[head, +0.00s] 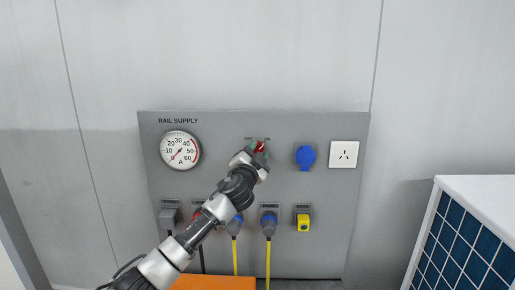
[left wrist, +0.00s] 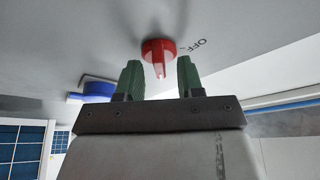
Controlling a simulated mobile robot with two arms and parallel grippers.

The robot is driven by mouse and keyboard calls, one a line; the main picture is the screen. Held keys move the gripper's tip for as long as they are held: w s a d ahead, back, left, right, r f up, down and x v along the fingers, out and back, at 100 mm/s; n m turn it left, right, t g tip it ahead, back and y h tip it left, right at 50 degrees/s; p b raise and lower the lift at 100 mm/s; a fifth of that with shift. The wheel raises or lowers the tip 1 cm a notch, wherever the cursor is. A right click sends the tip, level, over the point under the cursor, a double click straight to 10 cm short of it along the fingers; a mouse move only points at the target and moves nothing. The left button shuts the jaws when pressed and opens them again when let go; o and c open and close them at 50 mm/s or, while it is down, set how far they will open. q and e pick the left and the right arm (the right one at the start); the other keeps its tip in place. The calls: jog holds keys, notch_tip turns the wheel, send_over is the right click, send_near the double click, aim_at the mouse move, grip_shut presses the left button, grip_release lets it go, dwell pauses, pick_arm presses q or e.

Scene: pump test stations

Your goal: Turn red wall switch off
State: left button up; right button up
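The red wall switch (head: 261,146) is a rotary knob on the grey rail supply panel (head: 330,230), mostly hidden behind my left gripper (head: 259,150) in the head view. In the left wrist view the red switch (left wrist: 158,52) shows a raised grip ridge. An "OFF" label is printed on the panel to its right. My left gripper (left wrist: 159,72) is open, with its green fingers on either side of the switch's ridge. A gap shows between the ridge and each finger. My right gripper is in neither view.
A round ammeter (head: 180,150) is at the panel's upper left. A blue round socket (head: 305,157) and a white outlet (head: 344,154) are right of the switch. Plugs with yellow cables (head: 268,250) hang below. A blue-gridded white unit (head: 465,240) stands at the lower right.

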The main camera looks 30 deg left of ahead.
pick_arm(q)
jog(key=shift+w, duration=0.2)
grip_shut()
jog(key=shift+w+d+n+g+y+b, duration=0.1)
jog(key=shift+n+g+y+b, duration=1.3)
jog(key=shift+n+b, duration=2.45)
jog(key=shift+s+d+n+g+y+b, duration=0.1)
jog(key=shift+n+g+y+b, duration=0.55)
jog(key=shift+n+y+b, duration=2.9)
jog(key=shift+w+n+g+y+b, duration=0.2)
jog(key=shift+n+g+b, duration=0.85)
jog(key=shift+n+b, duration=3)
jog(key=n+p, duration=0.2)
jog(key=shift+s+n, duration=0.1)
jog(key=shift+n, duration=0.25)
